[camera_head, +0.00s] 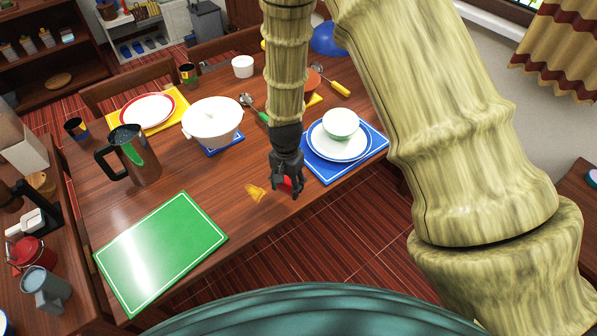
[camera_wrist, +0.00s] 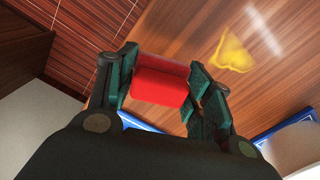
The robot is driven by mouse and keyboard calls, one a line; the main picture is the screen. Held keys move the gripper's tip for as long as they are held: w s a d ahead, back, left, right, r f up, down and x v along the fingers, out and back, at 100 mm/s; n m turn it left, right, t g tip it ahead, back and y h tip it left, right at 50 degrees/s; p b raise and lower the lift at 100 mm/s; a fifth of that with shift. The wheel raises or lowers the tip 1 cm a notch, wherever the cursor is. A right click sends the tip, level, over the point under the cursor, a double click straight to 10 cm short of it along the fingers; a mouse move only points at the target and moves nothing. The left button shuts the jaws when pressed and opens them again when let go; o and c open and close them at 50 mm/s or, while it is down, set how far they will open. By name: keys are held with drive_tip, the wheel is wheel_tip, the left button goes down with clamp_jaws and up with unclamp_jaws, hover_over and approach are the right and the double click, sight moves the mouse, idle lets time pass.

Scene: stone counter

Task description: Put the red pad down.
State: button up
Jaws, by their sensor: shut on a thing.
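The red pad (camera_wrist: 160,82) is a small red block between the two fingers of my gripper (camera_wrist: 163,90) in the wrist view. My gripper is shut on it. In the head view my gripper (camera_head: 288,186) hangs over the near edge of the wooden table, and a bit of the red pad (camera_head: 288,182) shows between the fingers. The gap between the pad and the table is hard to judge.
A yellow piece (camera_head: 254,193) lies just left of my gripper. A blue placemat (camera_head: 375,150) with a plate and bowl is to the right. A green placemat (camera_head: 160,250) lies front left. A white pot (camera_head: 212,118) stands behind. Bare wood lies between.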

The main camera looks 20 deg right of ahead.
drive_tip(key=w+d, duration=0.1)
drive_tip(key=w+d+p, duration=0.1)
drive_tip(key=w+d, duration=0.2)
drive_tip(key=shift+w+d+f, duration=0.15)
drive_tip(key=shift+w+f, duration=0.15)
drive_tip(key=shift+w, duration=0.1)
drive_tip(key=shift+w+d+p, duration=0.35)
drive_tip(key=shift+w+p, duration=0.1)
drive_tip(key=shift+p, duration=0.05)
drive_tip(key=shift+f+p, duration=0.75)
drive_tip(key=shift+f, duration=1.1)
drive_tip(key=shift+f, duration=0.15)
drive_tip(key=o, duration=1.1)
drive_tip(key=shift+o, duration=0.2)
wheel_tip(320, 180, up, 12)
drive_tip(key=b, duration=0.3)
drive_tip(key=shift+r+b, duration=0.2)
drive_tip(key=shift+b, duration=0.15)
